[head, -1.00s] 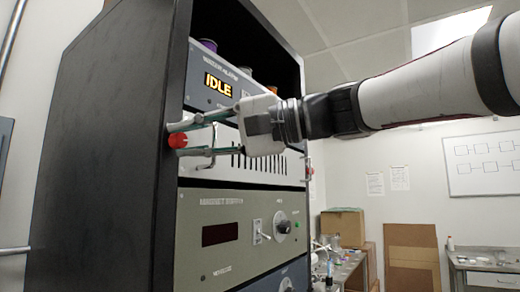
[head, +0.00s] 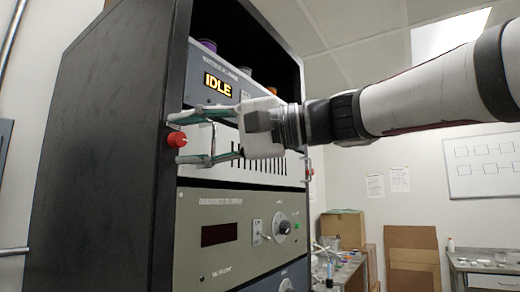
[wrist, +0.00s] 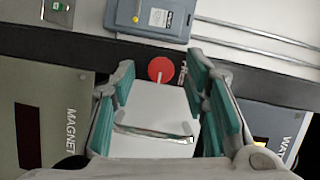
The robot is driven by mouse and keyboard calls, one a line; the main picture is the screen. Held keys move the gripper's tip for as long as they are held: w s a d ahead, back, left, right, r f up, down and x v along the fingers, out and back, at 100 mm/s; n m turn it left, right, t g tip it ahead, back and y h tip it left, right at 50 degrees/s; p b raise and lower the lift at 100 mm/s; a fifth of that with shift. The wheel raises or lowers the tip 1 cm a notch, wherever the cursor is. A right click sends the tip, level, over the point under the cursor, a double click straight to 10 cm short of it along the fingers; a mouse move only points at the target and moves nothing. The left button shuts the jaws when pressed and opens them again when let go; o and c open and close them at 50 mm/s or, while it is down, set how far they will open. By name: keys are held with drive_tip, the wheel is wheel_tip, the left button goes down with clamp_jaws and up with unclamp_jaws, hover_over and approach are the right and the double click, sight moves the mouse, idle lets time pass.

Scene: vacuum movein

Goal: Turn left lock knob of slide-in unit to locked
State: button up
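The slide-in unit (head: 224,146) is a white slotted panel in the dark rack, below the unit showing IDLE. Its red left lock knob (head: 177,140) sits at the panel's left edge; in the wrist view the knob (wrist: 161,69) is ahead, between the finger lines and beyond the tips. My gripper (head: 176,140) is open around the knob's height, one finger above and one below, apart from it. The unit's left metal handle (wrist: 153,134) lies between my fingers in the wrist view.
A unit with an IDLE display (head: 217,84) is above. A grey-green unit (head: 218,207) with a toggle switch and dials is below. The dark rack side (head: 100,150) is to the left.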

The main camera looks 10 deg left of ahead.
drive_tip(key=shift+d, duration=0.1)
drive_tip(key=d, duration=1.1)
drive_tip(key=shift+d+r, duration=0.4)
drive_tip(key=s+d+f+t+h, duration=0.1)
drive_tip(key=s+d+f+h, duration=0.4)
drive_tip(key=f, duration=0.8)
drive_tip(key=s+d+f+m+t+h+p, duration=0.1)
drive_tip(key=s+d+f+h, duration=0.4)
drive_tip(key=d+f, duration=0.7)
drive_tip(key=s+d+f+t+h, duration=0.2)
drive_tip(key=s+d+f+h, duration=0.3)
drive_tip(key=f, duration=1.1)
drive_tip(key=d+h, duration=0.2)
drive_tip(key=d, duration=0.1)
drive_tip(key=shift+s+d+m+p, duration=0.25)
drive_tip(key=shift+d+m+p, duration=0.05)
drive_tip(key=shift+m+p, duration=0.1)
drive_tip(key=shift+w+r, duration=0.1)
drive_tip(key=shift+r, duration=0.05)
